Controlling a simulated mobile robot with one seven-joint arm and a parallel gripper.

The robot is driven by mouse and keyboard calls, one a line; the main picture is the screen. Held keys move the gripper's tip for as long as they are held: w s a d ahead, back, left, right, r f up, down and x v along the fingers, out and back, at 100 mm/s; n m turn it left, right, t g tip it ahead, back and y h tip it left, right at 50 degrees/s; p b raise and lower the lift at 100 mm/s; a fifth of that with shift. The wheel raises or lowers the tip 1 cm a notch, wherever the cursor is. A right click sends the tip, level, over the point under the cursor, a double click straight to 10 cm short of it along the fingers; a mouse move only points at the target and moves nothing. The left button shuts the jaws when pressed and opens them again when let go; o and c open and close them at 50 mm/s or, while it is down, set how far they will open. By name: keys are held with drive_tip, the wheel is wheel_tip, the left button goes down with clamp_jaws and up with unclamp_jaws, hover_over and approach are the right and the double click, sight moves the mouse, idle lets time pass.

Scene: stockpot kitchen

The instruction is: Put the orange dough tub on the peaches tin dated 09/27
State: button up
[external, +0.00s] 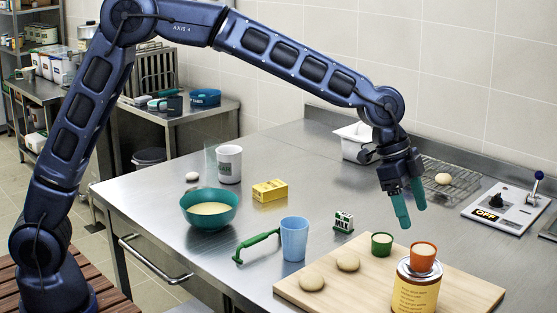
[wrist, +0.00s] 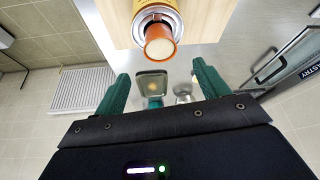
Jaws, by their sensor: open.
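The orange dough tub (external: 423,258) holds pale dough and sits upright on top of a tin with a yellow label (external: 413,292) on the wooden board. The label's print is too small to read, so I cannot tell its date. My gripper (external: 409,216) is open and empty, above and behind the tub in the external view and apart from it. In the wrist view the tub (wrist: 160,47) is at the top centre, beyond my open fingertips (wrist: 161,72), with the tin (wrist: 150,7) behind it.
A green tub (external: 381,246) stands on the board (external: 340,293) beside the tin, with dough balls (external: 347,262) to the left. A switch panel (external: 505,208) is at right.

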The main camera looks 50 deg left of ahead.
drive_tip(key=s+a+r+n+t+y, duration=0.1)
drive_tip(key=s+a+r+n, duration=0.2)
drive_tip(key=a, duration=0.9)
drive_tip(key=s+a+r+n+t+y, duration=0.1)
drive_tip(key=s+a+r+n, duration=0.15)
drive_tip(key=a+r, duration=0.6)
drive_tip(key=s+a+r+n, duration=0.1)
drive_tip(key=s+a+n, duration=0.15)
drive_tip(key=a, duration=1.25)
drive_tip(key=s+a+f+n+y, duration=0.1)
drive_tip(key=s+a+n, duration=0.3)
drive_tip(key=s+a, duration=0.7)
drive_tip(key=s+a+f+n+t+y, duration=0.1)
drive_tip(key=s+a+f+n, duration=0.2)
drive_tip(key=s+a, duration=0.8)
drive_tip(key=shift+s+a+f+n+t+y, duration=0.15)
drive_tip(key=shift+s+f+n+t+y, duration=0.2)
drive_tip(key=shift+s+f, duration=0.4)
